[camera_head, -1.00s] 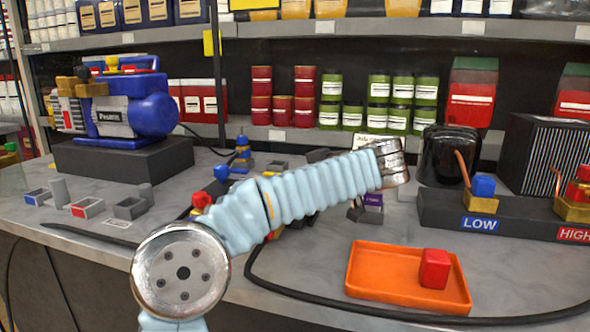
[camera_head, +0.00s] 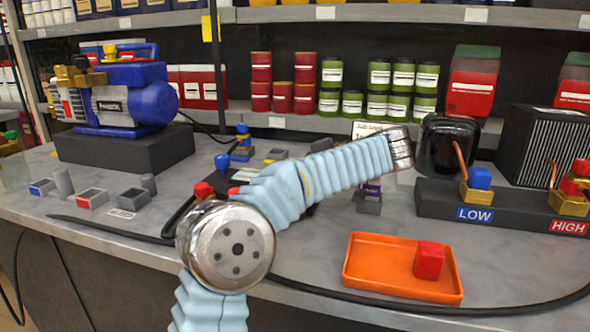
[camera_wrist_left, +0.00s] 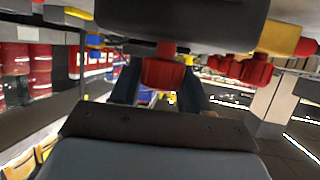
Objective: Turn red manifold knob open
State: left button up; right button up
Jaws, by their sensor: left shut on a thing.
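In the left wrist view, a red knob (camera_wrist_left: 162,74) on a short stem sits between the two dark fingers of my left gripper (camera_wrist_left: 160,88), which is shut on it. A dark body (camera_wrist_left: 180,18) fills the top of that view above the knob. A second red knob (camera_wrist_left: 250,70) is at right, outside the fingers, near a yellow fitting. In the head view, my left forearm covers the gripper and most of the manifold. One red knob (camera_head: 203,190) shows just above my elbow. I cannot tell the held knob's turn angle. My right gripper is not in view.
A blue pump (camera_head: 130,100) stands on a dark block at the left. An orange tray (camera_head: 375,280) with a red cube (camera_head: 429,260) lies at front right. LOW (camera_head: 479,180) and HIGH (camera_head: 575,185) fittings stand at right. A black hose crosses the bench front.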

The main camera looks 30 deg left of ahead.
pick_arm(q)
jog(key=o, duration=1)
jog(key=shift+f, duration=0.1)
jog(key=shift+c, duration=0.2)
jog(key=p+v, duration=0.1)
jog(key=v, duration=1.2)
jog(key=shift+d+r+p, duration=0.2)
jog(key=shift+d+p, duration=0.1)
jog(key=shift+d, duration=0.05)
